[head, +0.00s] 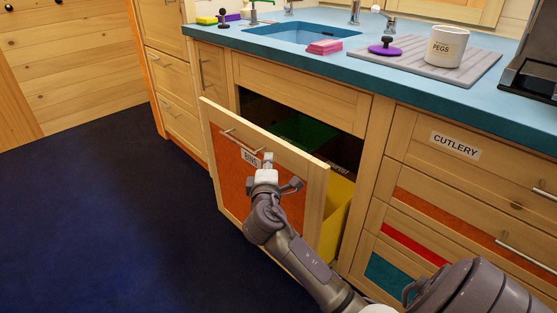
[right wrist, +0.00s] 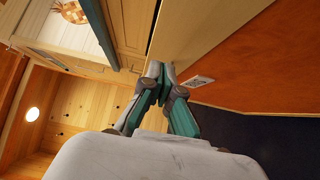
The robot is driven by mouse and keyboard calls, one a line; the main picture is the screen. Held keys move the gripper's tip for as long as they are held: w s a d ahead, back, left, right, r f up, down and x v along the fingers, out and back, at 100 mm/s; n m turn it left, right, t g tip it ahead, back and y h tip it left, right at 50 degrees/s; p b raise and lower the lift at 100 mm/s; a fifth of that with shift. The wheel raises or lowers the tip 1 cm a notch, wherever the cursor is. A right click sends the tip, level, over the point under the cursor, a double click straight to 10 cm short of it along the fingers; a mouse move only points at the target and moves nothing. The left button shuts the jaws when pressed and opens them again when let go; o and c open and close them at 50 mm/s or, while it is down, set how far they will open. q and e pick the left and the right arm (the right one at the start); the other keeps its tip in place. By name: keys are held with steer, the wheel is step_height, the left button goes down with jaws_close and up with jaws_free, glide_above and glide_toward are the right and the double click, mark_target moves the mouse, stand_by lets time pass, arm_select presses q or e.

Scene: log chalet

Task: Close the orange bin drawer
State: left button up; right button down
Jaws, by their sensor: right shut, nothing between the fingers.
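The orange bin drawer (head: 229,178) stands pulled out from the cabinet under the sink. Its front has an orange panel, a wooden frame, a bar handle (head: 243,141) and a BINS label (head: 250,157). A green bin (head: 304,131) and a yellow bin (head: 337,213) show inside. My right gripper (head: 268,160) is shut and empty, at the front face just right of the label; I cannot tell if it touches. In the right wrist view, the fingertips (right wrist: 160,72) are close to the drawer front (right wrist: 237,62), beside its label (right wrist: 197,81). My left gripper is out of view.
The blue worktop (head: 285,49) above holds a sink (head: 303,32), a pink sponge (head: 325,47) and a PEGS pot (head: 446,46) on a grey mat. The CUTLERY drawer (head: 480,160) to the right is shut. Dark blue floor (head: 90,195) lies clear at left.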

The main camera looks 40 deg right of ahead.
mark_target(279, 149)
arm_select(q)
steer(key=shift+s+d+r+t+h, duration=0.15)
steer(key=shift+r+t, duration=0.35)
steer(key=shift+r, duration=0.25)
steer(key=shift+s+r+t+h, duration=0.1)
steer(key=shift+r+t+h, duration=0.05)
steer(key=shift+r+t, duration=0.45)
arm_select(e)
steer(key=shift+d, duration=1.75)
steer(key=shift+d, duration=0.1)
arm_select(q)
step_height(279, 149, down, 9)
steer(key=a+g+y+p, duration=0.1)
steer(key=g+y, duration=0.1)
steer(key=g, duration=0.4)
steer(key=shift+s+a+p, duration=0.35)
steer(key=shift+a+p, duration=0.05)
arm_select(e)
steer(key=w+d, duration=0.1)
steer(key=d, duration=1.6)
steer(key=shift+w+r, duration=0.15)
steer(key=shift+r, duration=0.05)
